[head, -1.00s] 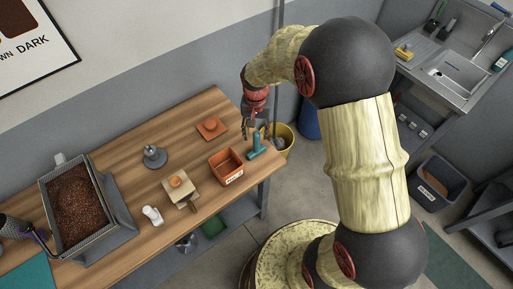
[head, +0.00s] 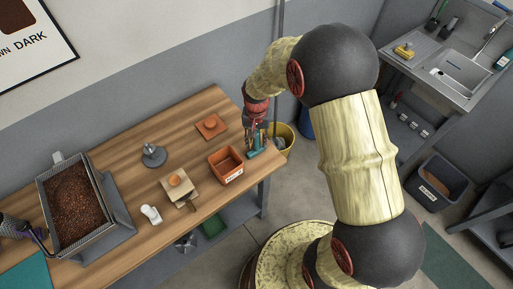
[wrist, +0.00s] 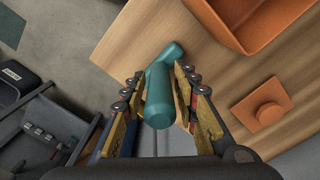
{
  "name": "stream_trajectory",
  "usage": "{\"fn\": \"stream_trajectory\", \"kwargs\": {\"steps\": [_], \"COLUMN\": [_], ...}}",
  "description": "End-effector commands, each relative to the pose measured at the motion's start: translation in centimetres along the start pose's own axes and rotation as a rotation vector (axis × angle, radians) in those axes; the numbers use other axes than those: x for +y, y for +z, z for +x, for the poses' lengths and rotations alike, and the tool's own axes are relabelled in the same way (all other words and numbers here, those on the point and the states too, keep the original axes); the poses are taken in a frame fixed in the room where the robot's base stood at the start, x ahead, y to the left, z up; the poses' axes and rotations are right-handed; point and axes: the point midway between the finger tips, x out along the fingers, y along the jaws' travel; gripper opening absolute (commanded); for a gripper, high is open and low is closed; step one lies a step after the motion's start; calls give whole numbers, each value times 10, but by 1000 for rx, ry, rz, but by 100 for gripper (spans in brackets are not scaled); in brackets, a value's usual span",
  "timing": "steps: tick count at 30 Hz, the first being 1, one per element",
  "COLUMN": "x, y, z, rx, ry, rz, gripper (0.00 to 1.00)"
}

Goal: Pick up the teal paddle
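The teal paddle (head: 255,149) lies near the right end of the wooden table, just right of the orange box. My gripper (head: 257,141) is down over it. In the wrist view the paddle (wrist: 160,93) runs between the two fingers of my gripper (wrist: 159,100), its thick end nearest the camera and its crosspiece farther off. The fingers are apart, one on each side of the paddle.
The orange box (head: 226,166) stands just left of the paddle. An orange knobbed square (head: 211,126) lies behind it. A wooden block with an orange knob (head: 179,186), a grey tamper-like piece (head: 153,156) and a bean tray (head: 76,205) are farther left. A yellow bucket (head: 283,139) stands beyond the table edge.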

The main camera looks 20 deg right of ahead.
Motion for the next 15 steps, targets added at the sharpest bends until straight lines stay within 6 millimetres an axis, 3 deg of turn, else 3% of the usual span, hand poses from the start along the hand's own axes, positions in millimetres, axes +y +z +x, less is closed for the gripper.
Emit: {"fn": "stream_trajectory", "kwargs": {"steps": [15], "x": [0], "y": [0], "z": [0], "rx": [0], "ry": [0], "rz": [0], "gripper": [0]}}
